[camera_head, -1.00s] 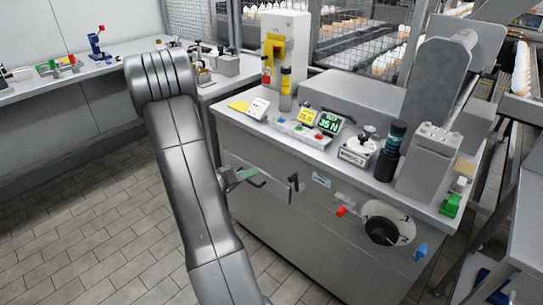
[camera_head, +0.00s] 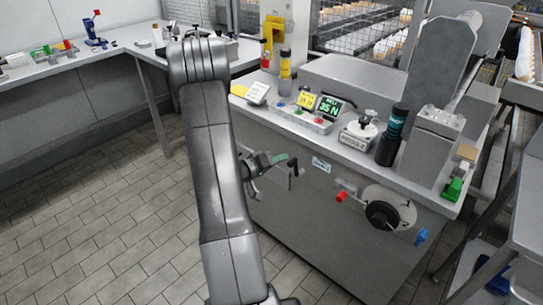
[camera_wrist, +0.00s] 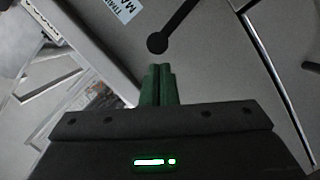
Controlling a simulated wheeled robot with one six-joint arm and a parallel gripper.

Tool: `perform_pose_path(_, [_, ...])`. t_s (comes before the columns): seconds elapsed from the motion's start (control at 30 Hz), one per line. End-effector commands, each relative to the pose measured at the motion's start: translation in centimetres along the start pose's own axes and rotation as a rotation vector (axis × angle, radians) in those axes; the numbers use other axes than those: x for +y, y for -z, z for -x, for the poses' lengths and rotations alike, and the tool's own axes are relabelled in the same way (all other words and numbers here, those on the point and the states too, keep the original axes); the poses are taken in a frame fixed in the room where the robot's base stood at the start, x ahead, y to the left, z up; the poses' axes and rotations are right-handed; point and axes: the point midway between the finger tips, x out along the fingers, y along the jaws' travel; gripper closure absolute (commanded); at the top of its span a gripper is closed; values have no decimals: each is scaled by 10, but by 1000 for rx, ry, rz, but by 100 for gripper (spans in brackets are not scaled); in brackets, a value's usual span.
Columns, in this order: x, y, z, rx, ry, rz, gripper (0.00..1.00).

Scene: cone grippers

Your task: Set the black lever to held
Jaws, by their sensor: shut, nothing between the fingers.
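The black lever (camera_head: 293,173) is on the front of the grey cabinet, left of a small pale label. In the wrist view the black lever (camera_wrist: 177,25) is a dark bar with a round end, just beyond my fingertips. My gripper (camera_head: 284,158) has green fingers and is beside the lever's upper left in the head view. In the wrist view my gripper (camera_wrist: 160,68) has its fingers pressed together with nothing between them. A gap shows between the fingertips and the lever's round end in that picture; whether they touch in depth I cannot tell.
The label (camera_head: 321,164) is right of the lever. Further right are a red handle (camera_head: 341,197), a round dial (camera_head: 388,211) and a blue handle (camera_head: 421,237). A lit display (camera_head: 331,107) stands on the cabinet top. The tiled floor (camera_head: 100,215) at left is clear.

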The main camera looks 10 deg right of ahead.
Motion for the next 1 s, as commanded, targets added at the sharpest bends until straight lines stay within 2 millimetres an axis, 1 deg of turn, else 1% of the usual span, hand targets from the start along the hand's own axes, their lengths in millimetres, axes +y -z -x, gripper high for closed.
perform_pose_path(0.1, [0, -4, -1, 0, 0, -1, 100])
perform_pose_path(0.43, [1, -4, -1, 1, 0, -1, 100])
perform_pose_path(0.57, [6, -5, -1, 0, 0, 2, 100])
perform_pose_path(0.77, [16, -11, -2, -1, 0, 1, 100])
perform_pose_path(1.0, [15, -15, -3, 1, 0, 0, 100])
